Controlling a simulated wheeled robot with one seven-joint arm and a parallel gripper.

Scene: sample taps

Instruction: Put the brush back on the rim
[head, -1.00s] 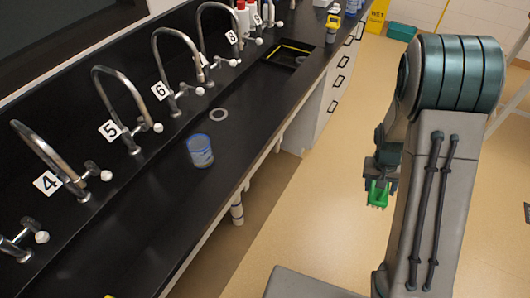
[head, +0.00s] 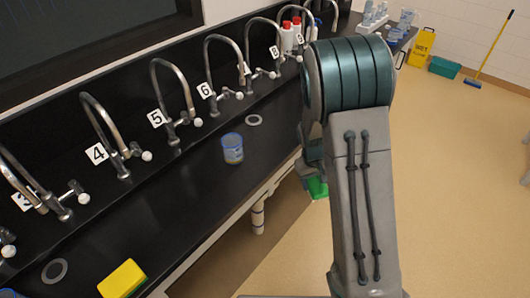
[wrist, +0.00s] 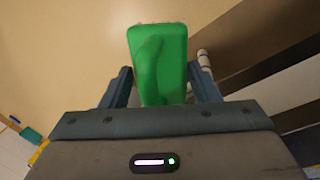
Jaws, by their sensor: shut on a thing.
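The green brush (wrist: 160,62) fills the middle of the wrist view between the two fingers of my gripper (wrist: 160,78). My gripper is shut on it. In the head view the green brush (head: 317,187) shows only in part beside my arm, over the floor just off the front of the bench. My gripper there is mostly hidden behind my arm. The black bench (head: 190,205) has a long front rim (head: 222,222), to the left of the brush, and the brush is apart from it.
A blue-marked beaker (head: 232,148) stands on the bench near the rim, with a grey ring (head: 254,120) behind it. A yellow sponge (head: 122,279) lies at the near end. Numbered curved taps (head: 172,100) line the back. The floor (head: 450,180) at right is clear.

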